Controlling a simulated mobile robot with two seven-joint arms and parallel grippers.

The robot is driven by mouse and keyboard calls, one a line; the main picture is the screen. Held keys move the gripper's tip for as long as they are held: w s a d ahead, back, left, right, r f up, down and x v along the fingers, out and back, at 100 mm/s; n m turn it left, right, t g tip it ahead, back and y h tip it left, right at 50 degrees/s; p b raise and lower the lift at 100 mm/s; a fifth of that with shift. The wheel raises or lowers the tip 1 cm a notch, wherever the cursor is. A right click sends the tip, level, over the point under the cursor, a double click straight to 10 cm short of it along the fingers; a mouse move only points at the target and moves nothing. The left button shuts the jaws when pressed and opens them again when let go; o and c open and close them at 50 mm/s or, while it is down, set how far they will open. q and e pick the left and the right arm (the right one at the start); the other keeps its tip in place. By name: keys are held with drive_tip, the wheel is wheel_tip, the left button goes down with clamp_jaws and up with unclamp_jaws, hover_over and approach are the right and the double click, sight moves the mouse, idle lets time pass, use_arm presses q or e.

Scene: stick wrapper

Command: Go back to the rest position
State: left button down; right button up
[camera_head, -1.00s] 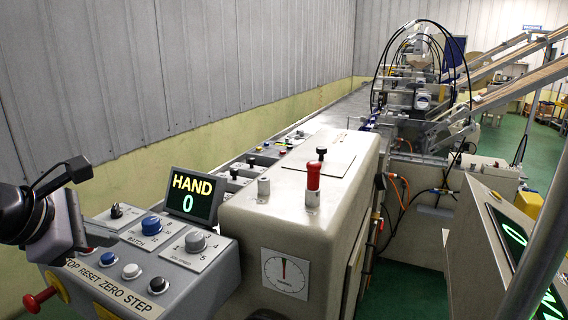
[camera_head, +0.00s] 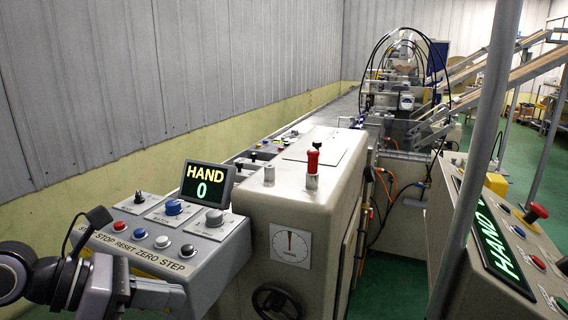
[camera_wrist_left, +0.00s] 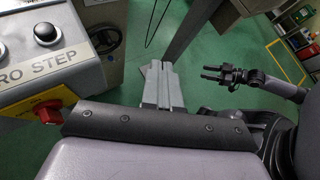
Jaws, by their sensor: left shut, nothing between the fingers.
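My left gripper (camera_head: 165,293) is at the lower left of the head view, in front of the grey control panel (camera_head: 215,258). In the left wrist view its two flat grey fingers (camera_wrist_left: 163,85) are together with nothing between them, over green floor and apart from the panel. My right gripper (camera_wrist_left: 212,73) shows in the left wrist view, dark, with its two thin fingers apart and empty. It is out of the head view.
The panel carries buttons, knobs and a display (camera_head: 207,184) reading HAND 0. A beige machine body (camera_head: 280,200) with a red-topped knob (camera_head: 313,158) stands beside it. A second console (camera_head: 500,240) and a grey pole (camera_head: 480,150) are at the right. Green floor is open between.

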use_arm(q)
drive_tip(key=s+d+n+h, duration=0.2)
drive_tip(key=d+n+h, duration=0.2)
drive_tip(key=d+h, duration=0.1)
drive_tip(key=a+f+n+t+y, duration=0.25)
drive_tip(key=f+n+t, duration=0.2)
drive_tip(key=n, duration=0.55)
drive_tip(key=w+a+f+n+t+y, duration=0.1)
drive_tip(key=a+f+n+t+y, duration=0.25)
drive_tip(key=n, duration=0.65)
drive_tip(key=a+f+n+t+y, duration=0.1)
drive_tip(key=f+n+t+y, duration=0.1)
drive_tip(key=f+n+t, duration=0.5)
drive_tip(key=s+f+n+g+y, duration=0.2)
drive_tip(key=s+f+n+g, duration=0.3)
drive_tip(key=f, duration=0.4)
drive_tip(key=s+a+f+n+g+y, duration=0.1)
drive_tip(key=s+f+n+g+y, duration=0.2)
drive_tip(key=s+f+n, duration=0.5)
drive_tip(key=shift+a+f+n+g+y, duration=0.2)
drive_tip(key=shift+f+n+g+y, duration=0.15)
drive_tip(key=shift+f+g, duration=0.55)
drive_tip(key=shift+r, duration=0.1)
